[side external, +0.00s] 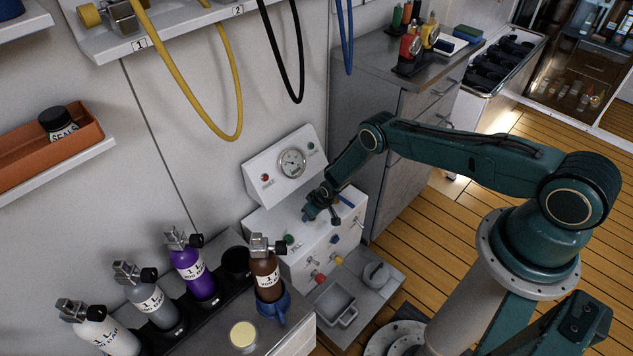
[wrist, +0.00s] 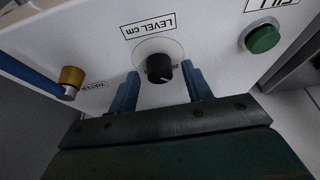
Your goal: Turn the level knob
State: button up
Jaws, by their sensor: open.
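The level knob (wrist: 159,68) is a small black round knob with a light pointer line, under the "LEVEL cm" label (wrist: 148,26) in the wrist view. It sits on the white fill panel (wrist: 215,40). My gripper (wrist: 160,78) is open, with one blue finger on each side of the knob and gaps visible between fingers and knob. In the side external view my gripper (side external: 310,212) is over the top of the panel (side external: 270,226), and the knob is hidden there.
A pressure gauge (side external: 292,163) stands behind on a sloped box. Bottles, including a brown one (side external: 266,276), stand to the left. A grey tray (side external: 335,302) lies below.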

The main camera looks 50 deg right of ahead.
jog(key=shift+r, duration=0.15)
jog(key=v, duration=1.3)
jog(key=shift+s+r, duration=0.15)
jog(key=shift+r, duration=0.05)
dwell(0.4)
